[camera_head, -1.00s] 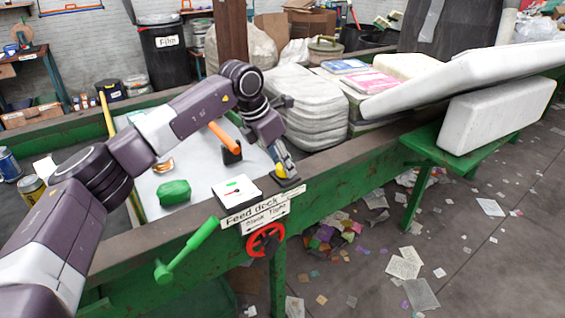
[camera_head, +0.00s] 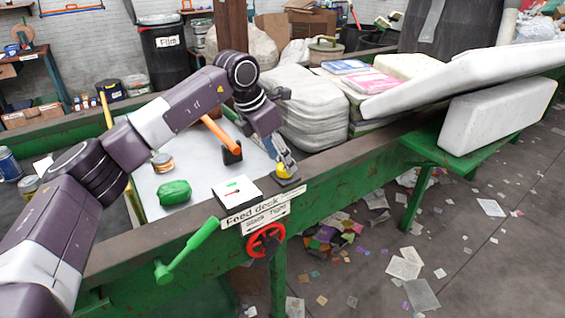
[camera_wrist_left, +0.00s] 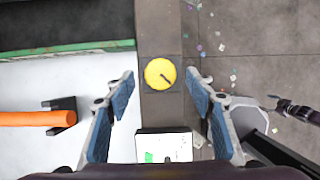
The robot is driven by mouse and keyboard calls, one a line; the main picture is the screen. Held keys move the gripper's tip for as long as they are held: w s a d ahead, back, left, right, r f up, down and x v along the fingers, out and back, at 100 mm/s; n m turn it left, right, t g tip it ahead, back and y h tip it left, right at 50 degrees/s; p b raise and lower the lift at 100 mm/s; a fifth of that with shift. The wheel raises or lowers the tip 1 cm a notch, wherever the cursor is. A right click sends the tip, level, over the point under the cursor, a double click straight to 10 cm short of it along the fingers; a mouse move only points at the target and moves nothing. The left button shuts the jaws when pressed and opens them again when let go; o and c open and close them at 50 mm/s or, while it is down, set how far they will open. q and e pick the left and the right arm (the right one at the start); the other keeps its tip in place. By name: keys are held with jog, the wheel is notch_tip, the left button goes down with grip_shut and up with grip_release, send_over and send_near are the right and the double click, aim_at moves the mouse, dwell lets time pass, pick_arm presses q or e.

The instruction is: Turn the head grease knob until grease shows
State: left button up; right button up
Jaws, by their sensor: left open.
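A round yellow knob (camera_wrist_left: 160,74) with a dark mark on its face sits on the dark top of the belt rail. In the head view the knob (camera_head: 284,172) is partly hidden behind my left gripper (camera_head: 281,160). In the left wrist view my left gripper (camera_wrist_left: 160,84) is open, with one blue-padded finger on each side of the knob and a visible gap to both. I cannot tell how far the fingertips are above the rail. No grease can be made out. My right gripper is not in the head view.
A white gauge box (camera_head: 238,190) stands beside the knob on the rail. A red handwheel (camera_head: 265,240) and a green lever (camera_head: 187,249) are on the rail's front. A green bundle (camera_head: 174,192) and an orange-handled tool (camera_head: 221,138) lie on the pale deck.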

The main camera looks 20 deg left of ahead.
pick_arm(q)
jog(key=v, duration=0.9)
jog(key=shift+s+r, duration=0.2)
jog(key=shift+r, duration=0.15)
jog(key=shift+a, duration=0.1)
